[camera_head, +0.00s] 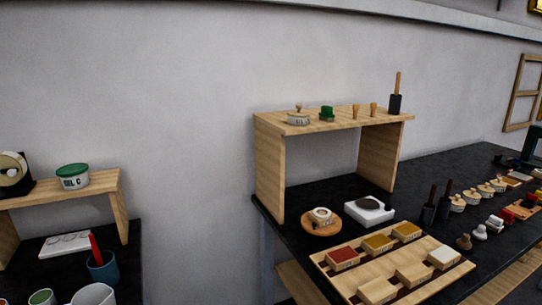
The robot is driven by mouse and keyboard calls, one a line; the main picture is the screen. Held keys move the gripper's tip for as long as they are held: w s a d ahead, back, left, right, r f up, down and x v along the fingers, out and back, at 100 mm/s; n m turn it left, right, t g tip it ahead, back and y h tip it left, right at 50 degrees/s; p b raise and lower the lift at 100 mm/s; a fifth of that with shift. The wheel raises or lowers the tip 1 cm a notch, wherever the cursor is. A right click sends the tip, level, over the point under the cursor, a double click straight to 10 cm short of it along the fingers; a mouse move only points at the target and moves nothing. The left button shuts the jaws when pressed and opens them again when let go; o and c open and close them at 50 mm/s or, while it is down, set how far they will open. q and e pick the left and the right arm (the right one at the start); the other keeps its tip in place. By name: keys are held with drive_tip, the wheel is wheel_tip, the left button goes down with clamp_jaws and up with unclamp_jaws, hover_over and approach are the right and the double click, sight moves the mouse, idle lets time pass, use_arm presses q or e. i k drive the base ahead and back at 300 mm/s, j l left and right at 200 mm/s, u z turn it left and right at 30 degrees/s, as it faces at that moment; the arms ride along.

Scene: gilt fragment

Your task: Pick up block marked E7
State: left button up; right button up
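Several small blocks sit in rows on a wooden tray (430,292) at the front of the dark table. One has a red top (342,257), two have yellow tops (377,242) (407,230), and one has a white top (444,257). Two more look like plain wood (377,290) (413,274). The markings on them are too small to read, so I cannot tell which one is E7. Neither of my grippers is in view.
A wooden shelf (270,165) stands behind the tray on the dark table (335,190). A gap separates the left table (128,255).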

sight(376, 245)
drive_tip(key=k+l+z, duration=0.1)
drive_tip(key=z, duration=0.25)
drive_tip(key=k+l+z, duration=0.2)
drive_tip(key=z, duration=0.15)
